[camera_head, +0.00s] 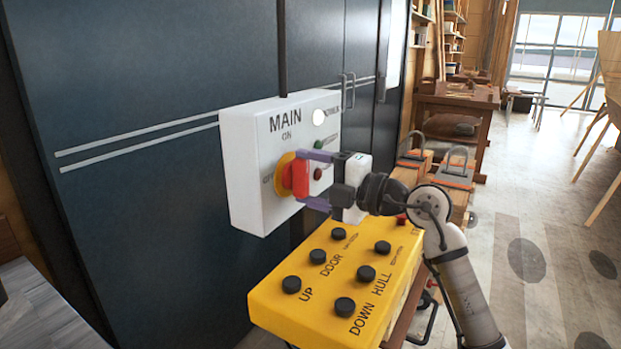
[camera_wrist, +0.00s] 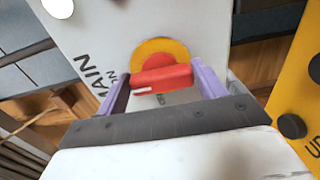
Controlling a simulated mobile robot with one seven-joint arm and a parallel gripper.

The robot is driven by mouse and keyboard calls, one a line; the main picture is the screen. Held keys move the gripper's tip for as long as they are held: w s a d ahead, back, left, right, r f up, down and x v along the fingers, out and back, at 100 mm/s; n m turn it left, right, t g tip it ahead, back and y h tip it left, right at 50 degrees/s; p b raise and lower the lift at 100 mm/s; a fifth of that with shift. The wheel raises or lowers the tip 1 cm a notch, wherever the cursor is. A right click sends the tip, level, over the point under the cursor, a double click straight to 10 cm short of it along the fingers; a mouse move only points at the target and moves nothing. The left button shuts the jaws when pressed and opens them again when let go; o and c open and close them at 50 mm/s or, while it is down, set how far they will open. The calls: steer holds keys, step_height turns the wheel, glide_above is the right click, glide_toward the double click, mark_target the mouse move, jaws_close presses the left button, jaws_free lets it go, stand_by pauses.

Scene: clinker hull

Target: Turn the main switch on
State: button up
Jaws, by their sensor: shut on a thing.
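The main switch is a red handle (camera_head: 300,178) on a yellow disc (camera_head: 285,172), on the front of a white box marked MAIN (camera_head: 250,190). The handle stands about upright on the box face. In the wrist view the red handle (camera_wrist: 162,79) lies between both purple fingers, with a white mark near its left end, the side towards the MAIN lettering. The yellow disc (camera_wrist: 160,48) shows behind it. My gripper (camera_head: 306,179) is shut on the handle, one finger at its upper end and one at its lower end. ON is printed above the disc and OFF, partly readable, at its left.
The box also bears a bright white lamp (camera_head: 319,117), a green button (camera_head: 319,144) and a dark red one (camera_head: 318,174). A yellow panel (camera_head: 320,283) with several black buttons sits just below my gripper. Dark cabinets (camera_head: 130,190) stand behind. Floor at right is open.

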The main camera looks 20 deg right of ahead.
steer(key=o, duration=1)
steer(key=shift+d, duration=0.1)
steer(key=b+v, duration=0.3)
steer(key=v, duration=1)
steer(key=shift+s+d+b, duration=0.2)
steer(key=shift+s+b, duration=0.1)
steer(key=shift+s, duration=0.05)
